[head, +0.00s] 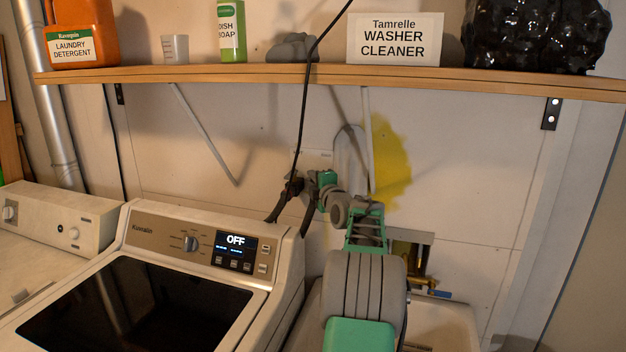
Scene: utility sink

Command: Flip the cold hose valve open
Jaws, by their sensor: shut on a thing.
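My gripper (303,187) is at the wall behind the washer, at the upper ends of two black hoses (308,218). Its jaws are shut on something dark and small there. The thing held looks like part of a hose valve, but the jaws and my wrist hide most of it. I cannot tell whether it is the cold valve or how its handle is turned. A pale plate (318,158) shows on the wall just behind the gripper.
The washer (190,236), its display reading OFF, stands left of my arm. A wooden shelf (200,75) with bottles and a washer cleaner box (394,38) runs above. A sink (450,325) with a brass-coloured fixture (410,252) and blue part (438,293) is at right.

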